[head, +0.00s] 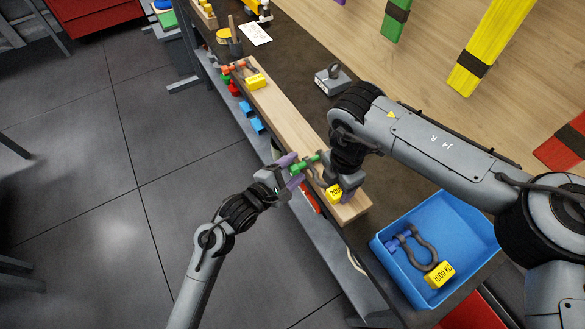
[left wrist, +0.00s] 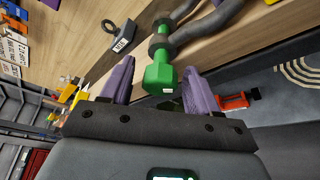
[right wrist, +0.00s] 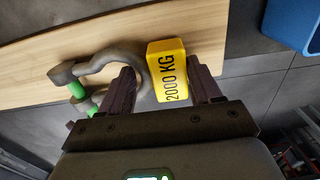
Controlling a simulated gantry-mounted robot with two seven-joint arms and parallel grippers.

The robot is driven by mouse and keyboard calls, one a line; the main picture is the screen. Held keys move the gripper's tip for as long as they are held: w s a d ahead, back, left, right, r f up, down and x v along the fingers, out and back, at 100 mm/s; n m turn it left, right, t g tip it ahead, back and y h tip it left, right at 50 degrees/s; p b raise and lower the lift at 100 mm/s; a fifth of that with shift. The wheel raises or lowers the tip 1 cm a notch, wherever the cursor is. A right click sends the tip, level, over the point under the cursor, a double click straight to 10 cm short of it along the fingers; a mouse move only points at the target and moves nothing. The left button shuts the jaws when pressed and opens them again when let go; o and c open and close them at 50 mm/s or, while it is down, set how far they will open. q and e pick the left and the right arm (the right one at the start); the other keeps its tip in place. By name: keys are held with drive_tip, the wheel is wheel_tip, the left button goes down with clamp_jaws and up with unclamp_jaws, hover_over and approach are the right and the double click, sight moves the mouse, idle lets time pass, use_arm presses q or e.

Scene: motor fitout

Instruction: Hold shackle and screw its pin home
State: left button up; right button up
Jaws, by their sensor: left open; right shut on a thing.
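The grey shackle with the yellow 2000 KG block (right wrist: 169,72) is over the near end of the wooden board. My right gripper (head: 336,187) is shut on this yellow block, with the shackle's grey bow (right wrist: 112,52) beside one finger. The green pin (head: 305,164) runs through the shackle's eyes, its head outward to the left. In the left wrist view the green hexagonal pin head (left wrist: 160,75) is between the purple fingers of my left gripper (left wrist: 160,68). The fingers are open, with a gap on each side of the head. How deep the pin's thread sits is not clear.
The wooden board (head: 285,110) runs along the bench edge; a shackle with an orange pin (head: 233,67) and a yellow block (head: 256,81) is at its far end. A blue tray (head: 466,222) holds a 1000 KG shackle (head: 424,250). A grey weight (head: 333,80) stands behind the board.

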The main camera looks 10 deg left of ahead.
use_arm(q)
drive_tip(key=shift+c, duration=0.2)
drive_tip(key=c, duration=1)
